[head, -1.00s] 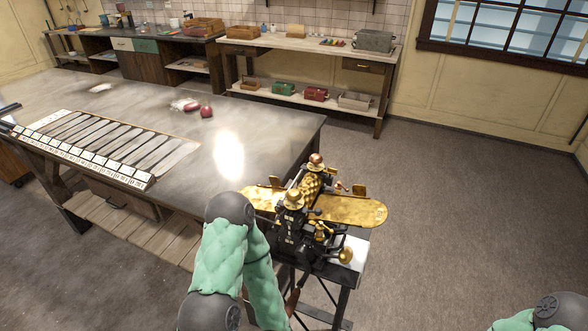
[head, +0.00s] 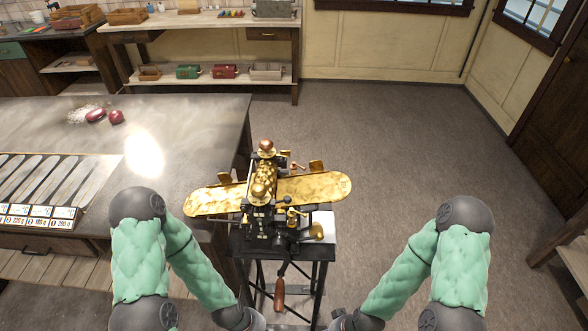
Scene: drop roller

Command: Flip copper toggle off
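A black and brass drop roller machine (head: 262,205) stands on a dark stand in the head view, with a long golden plate crossing it. A copper-coloured knob (head: 266,147) tops it at the back, and a small copper-coloured lever (head: 297,167) sticks out at its right. I cannot tell which part is the copper toggle or how it is set. My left gripper (head: 257,322) and my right gripper (head: 338,322) are low at the bottom edge, below the machine and apart from it. Both are mostly cut off, so their fingers cannot be judged.
A wooden-handled crank (head: 279,294) hangs at the stand's front. A grey-topped workbench (head: 190,125) stands close on the left, with red pieces (head: 116,117) and a slotted rack (head: 45,190). A shelf table (head: 200,22) is at the back. The floor at right (head: 420,140) is clear.

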